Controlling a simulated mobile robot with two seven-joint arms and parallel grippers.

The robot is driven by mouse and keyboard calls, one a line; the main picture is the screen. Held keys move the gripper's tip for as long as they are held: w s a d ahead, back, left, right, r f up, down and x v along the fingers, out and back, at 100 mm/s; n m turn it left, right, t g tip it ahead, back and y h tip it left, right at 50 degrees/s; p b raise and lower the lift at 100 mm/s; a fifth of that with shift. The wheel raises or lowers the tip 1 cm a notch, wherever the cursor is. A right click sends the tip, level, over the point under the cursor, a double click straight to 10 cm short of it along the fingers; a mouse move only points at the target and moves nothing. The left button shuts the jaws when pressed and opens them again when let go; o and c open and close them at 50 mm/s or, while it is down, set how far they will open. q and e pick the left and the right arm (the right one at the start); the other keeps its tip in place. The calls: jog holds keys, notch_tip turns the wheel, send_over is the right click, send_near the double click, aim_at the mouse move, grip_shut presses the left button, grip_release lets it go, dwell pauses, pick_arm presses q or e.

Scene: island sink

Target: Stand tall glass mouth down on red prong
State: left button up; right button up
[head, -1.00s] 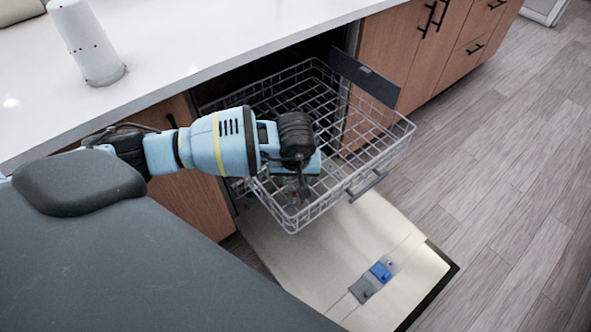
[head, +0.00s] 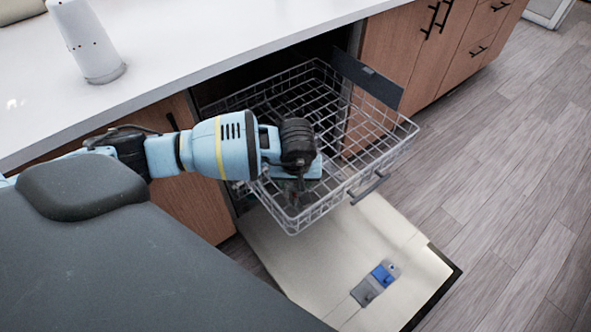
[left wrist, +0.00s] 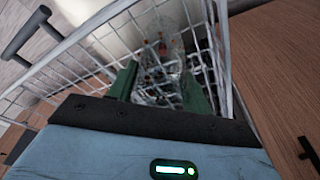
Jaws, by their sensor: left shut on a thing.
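My left gripper (left wrist: 160,88) is over the pulled-out dishwasher rack (head: 377,172), near its front left corner. Its green fingers are shut on a clear tall glass (left wrist: 165,58), which shows between them in the left wrist view. In the head view the gripper (head: 293,190) points down into the rack, and the glass is hard to make out. Small reddish tips show through or beside the glass in the left wrist view. I cannot tell which is the red prong, or whether the glass touches it. My right gripper is not in view.
The open dishwasher door (head: 345,265) lies below the rack. A white countertop (head: 190,40) with a white cylinder (head: 88,45) runs along the back left. Wooden cabinets (head: 395,45) stand to the right of the dishwasher. The floor (head: 510,190) at right is clear.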

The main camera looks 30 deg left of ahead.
pick_arm(q)
jog(key=o, duration=1.2)
jog(key=shift+o, duration=0.2)
jog(key=shift+f, duration=0.1)
jog(key=v, duration=0.8)
jog(key=shift+p, duration=0.35)
jog(key=shift+f, duration=0.1)
